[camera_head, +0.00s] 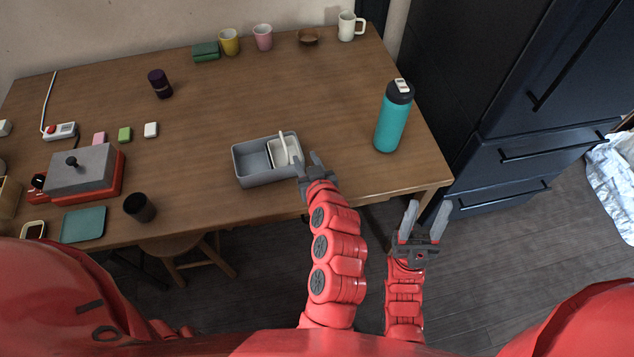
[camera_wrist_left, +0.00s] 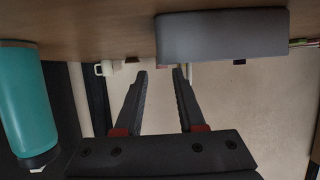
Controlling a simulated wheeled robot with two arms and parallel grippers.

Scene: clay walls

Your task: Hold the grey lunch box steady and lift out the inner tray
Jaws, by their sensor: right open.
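The grey lunch box (camera_head: 245,173) stands on the table near its front edge, and its grey side also shows in the left wrist view (camera_wrist_left: 222,36). A pale inner tray (camera_head: 278,158) with an upright white handle sits in the box's right compartment; the left compartment looks empty. My left gripper (camera_head: 307,162) is at the box's right front corner, fingers apart with nothing between them. In the left wrist view the fingertips (camera_wrist_left: 159,73) are open and empty, below the box's side; contact cannot be told. My right gripper (camera_head: 426,208) is open and empty, beyond the table's front right edge.
A teal bottle (camera_head: 393,118) stands right of the box. Cups, a bowl and a white mug (camera_head: 349,26) line the back. A red grill (camera_head: 84,172), a teal tray (camera_head: 83,224) and a dark cup (camera_head: 139,207) are left. The table behind the box is clear.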

